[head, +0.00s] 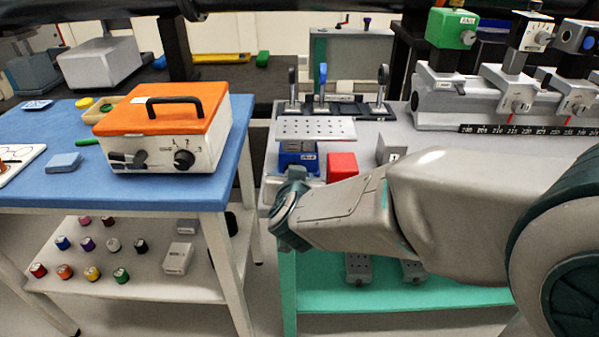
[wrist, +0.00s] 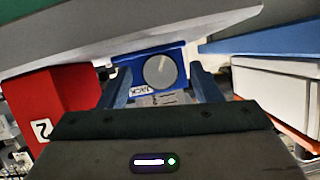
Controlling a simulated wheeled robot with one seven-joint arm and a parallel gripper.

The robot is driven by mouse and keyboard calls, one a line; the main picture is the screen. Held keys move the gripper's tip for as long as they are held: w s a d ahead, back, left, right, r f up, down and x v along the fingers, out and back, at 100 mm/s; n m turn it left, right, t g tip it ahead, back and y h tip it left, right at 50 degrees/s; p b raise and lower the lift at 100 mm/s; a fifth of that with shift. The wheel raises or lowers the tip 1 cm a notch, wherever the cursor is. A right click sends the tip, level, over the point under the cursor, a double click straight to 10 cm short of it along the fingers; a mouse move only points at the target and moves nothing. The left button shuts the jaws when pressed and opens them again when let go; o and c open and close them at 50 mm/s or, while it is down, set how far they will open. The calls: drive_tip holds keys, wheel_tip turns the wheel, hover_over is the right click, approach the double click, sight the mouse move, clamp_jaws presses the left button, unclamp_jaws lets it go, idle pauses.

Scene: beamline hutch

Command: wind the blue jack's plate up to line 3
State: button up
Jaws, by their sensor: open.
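The blue jack (head: 298,158) stands on the grey bench at its front left, below a pale perforated plate (head: 316,128). The wrist view appears upside down. It shows the blue jack (wrist: 127,75) with a round grey knob (wrist: 160,71) on its face and a small white label beside it. My gripper (wrist: 160,88) is open, with one finger on each side of the knob in the picture; I cannot tell whether they touch it. In the head view my gripper (head: 295,178) reaches the jack's front. The line marks cannot be read.
A red block (head: 341,167) stands close to the right of the jack, and a grey block (head: 391,148) stands farther right. Upright mounts (head: 322,85) stand behind the plate. A blue table (head: 150,190) with an orange-lidded box (head: 165,125) is left, across a narrow gap.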

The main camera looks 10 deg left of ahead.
drive_tip(key=shift+x, duration=0.85)
drive_tip(key=shift+c, duration=0.4)
drive_tip(key=c, duration=0.9)
drive_tip(key=shift+f+b, duration=0.15)
drive_tip(key=shift+b, duration=0.55)
drive_tip(key=shift+m+y+b, duration=0.4)
drive_tip(key=shift+m+b, duration=0.1)
drive_tip(key=shift+b, duration=0.1)
drive_tip(key=o, duration=1)
drive_tip(key=shift+r, duration=0.2)
